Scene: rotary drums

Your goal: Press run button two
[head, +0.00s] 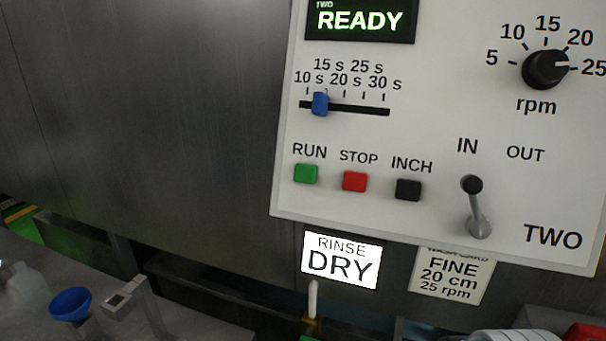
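The green RUN button (306,174) sits at the lower left of the white control panel (440,120) marked TWO. The red STOP button (354,181) and the black INCH button (408,189) follow to its right in the same row. Nothing covers the RUN button. My gripper is not in view.
The panel carries a blue slider (320,104) near 15 s, an rpm knob (545,69) pointing near 25, and an IN/OUT lever (475,205). Below hang a RINSE DRY sign (341,261) and a FINE card (451,276). A blue funnel (70,304) stands lower left.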

